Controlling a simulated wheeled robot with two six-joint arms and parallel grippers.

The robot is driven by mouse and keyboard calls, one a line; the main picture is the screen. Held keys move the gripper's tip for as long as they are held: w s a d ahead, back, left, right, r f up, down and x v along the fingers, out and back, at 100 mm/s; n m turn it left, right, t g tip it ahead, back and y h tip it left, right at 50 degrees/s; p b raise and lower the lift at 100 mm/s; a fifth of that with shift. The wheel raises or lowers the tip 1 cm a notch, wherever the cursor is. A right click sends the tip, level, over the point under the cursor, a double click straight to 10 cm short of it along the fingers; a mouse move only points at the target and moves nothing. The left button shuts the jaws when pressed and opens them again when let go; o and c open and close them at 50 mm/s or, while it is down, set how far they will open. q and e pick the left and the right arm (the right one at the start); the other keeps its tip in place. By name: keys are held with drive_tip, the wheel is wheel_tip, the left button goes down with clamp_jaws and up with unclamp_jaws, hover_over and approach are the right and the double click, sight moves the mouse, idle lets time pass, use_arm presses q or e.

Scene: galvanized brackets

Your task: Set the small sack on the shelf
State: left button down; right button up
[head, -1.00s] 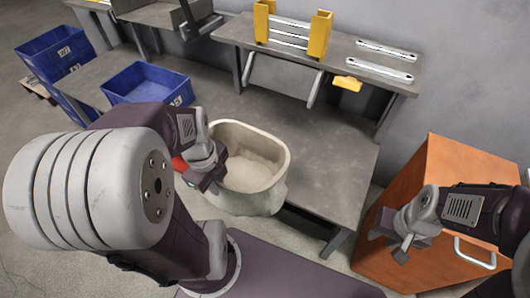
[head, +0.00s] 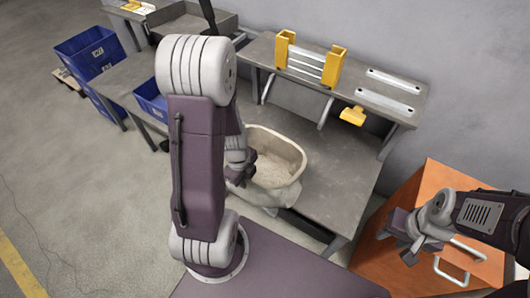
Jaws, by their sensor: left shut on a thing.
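The small sack (head: 279,144) is beige, with a wide open top and pale contents, in the middle of the head view. It is upright and overlaps the workbench's front edge; I cannot tell whether it touches the bench. My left gripper (head: 240,176) is at the sack's left rim, shut on it, its fingertips partly hidden by my arm. The shelf (head: 330,92) is the raised grey board along the back of the bench. My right gripper (head: 397,247) is apart from these, open and empty in front of the orange cabinet.
On the shelf stand a yellow holder with metal bars (head: 331,67) and flat galvanized strips (head: 393,80). The bench top (head: 335,160) right of the sack is clear. Blue crates (head: 88,52) are left; the orange cabinet (head: 440,185) is right.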

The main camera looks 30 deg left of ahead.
use_arm(q)
drive_tip(key=w+d+f, duration=0.1)
drive_tip(key=w, duration=1.1)
drive_tip(key=shift+w+f+p, duration=0.2)
drive_tip(key=shift+f+p, duration=0.05)
drive_tip(key=shift+p, duration=0.15)
idle(0.3)
drive_tip(key=c, duration=1.7)
unclamp_jaws()
drive_tip(key=shift+s+f, duration=0.1)
drive_tip(key=shift+f, duration=0.05)
drive_tip(key=shift+c, duration=0.2)
drive_tip(key=o, duration=0.3)
